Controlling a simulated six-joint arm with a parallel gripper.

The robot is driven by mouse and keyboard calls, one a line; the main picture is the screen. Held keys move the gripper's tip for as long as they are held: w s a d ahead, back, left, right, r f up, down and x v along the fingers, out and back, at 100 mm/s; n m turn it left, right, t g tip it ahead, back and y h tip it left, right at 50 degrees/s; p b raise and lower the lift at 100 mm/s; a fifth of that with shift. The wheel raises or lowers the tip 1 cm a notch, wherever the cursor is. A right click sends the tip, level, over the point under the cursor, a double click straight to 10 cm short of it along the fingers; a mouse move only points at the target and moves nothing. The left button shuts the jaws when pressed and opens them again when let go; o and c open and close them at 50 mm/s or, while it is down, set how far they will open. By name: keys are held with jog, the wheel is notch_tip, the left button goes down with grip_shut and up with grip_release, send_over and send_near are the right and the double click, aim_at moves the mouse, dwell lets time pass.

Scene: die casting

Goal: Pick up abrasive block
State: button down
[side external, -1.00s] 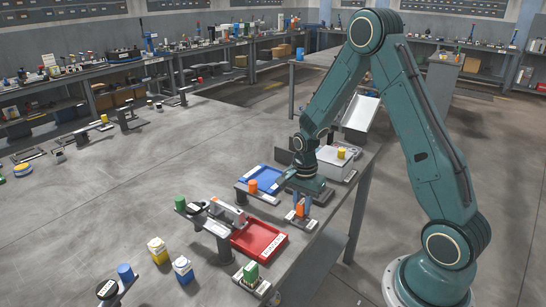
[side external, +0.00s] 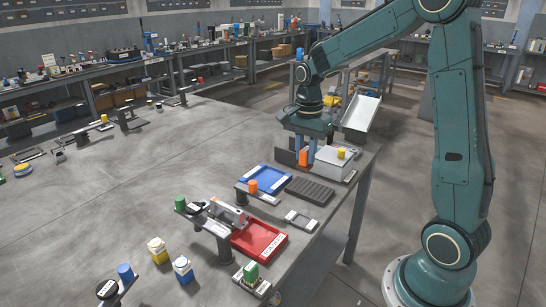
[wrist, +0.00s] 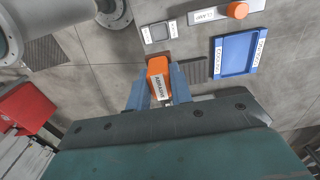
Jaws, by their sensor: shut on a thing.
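The abrasive block (wrist: 158,76) is orange with a white label reading "ABRASIVE" in the wrist view. It also shows as an orange piece (side external: 304,157) in the side view. My gripper (side external: 305,152) is shut on it, with one blue finger on each side, and holds it up above the bench. The gripper also shows in the wrist view (wrist: 160,92). A small grey holder (side external: 301,219) on the bench is empty; it shows in the wrist view too (wrist: 158,31).
A blue tray (side external: 284,186), a dark ribbed mat (side external: 309,191) and a red tray (side external: 277,246) lie on the bench. A grey box (side external: 330,172) with a yellow knob stands near the gripper. An orange knob (side external: 252,186) sits by the blue tray.

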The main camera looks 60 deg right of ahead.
jog(key=shift+r, duration=0.55)
jog(key=shift+w, duration=0.1)
jog(key=shift+w+a, duration=0.1)
jog(key=shift+w, duration=0.1)
jog(key=w+a+f, duration=0.2)
jog(key=w+a, duration=0.4)
jog(key=w, duration=0.4)
jog(key=w+a+f, duration=0.2)
jog(key=w+a, duration=0.5)
jog(key=w, duration=0.3)
jog(key=shift+a+f, duration=0.2)
jog(key=shift+f, duration=0.1)
jog(key=shift+f, duration=0.1)
